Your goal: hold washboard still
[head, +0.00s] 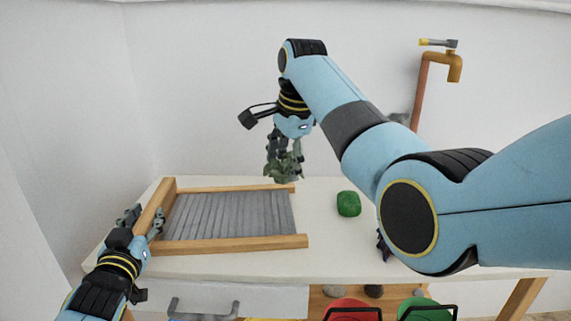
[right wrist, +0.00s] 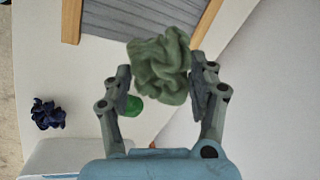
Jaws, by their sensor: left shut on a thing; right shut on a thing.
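The washboard (head: 232,218) lies on the table, a grey ribbed panel in a wooden frame. Its frame also shows at the top of the right wrist view (right wrist: 73,18). My left gripper (head: 142,226) is shut on the washboard's left wooden rail. My right gripper (head: 284,158) is shut on a crumpled green cloth (right wrist: 160,65), held above the table near the washboard's far right corner. The cloth also shows below the right fingers in the head view (head: 284,170).
A green block (head: 348,204) sits on the white table (head: 330,240), right of the washboard. A dark blue crumpled thing (right wrist: 47,115) lies farther along, mostly hidden behind my right arm in the head view. A copper tap (head: 436,62) is at the back right. Red and green bins (head: 352,308) stand below the front edge.

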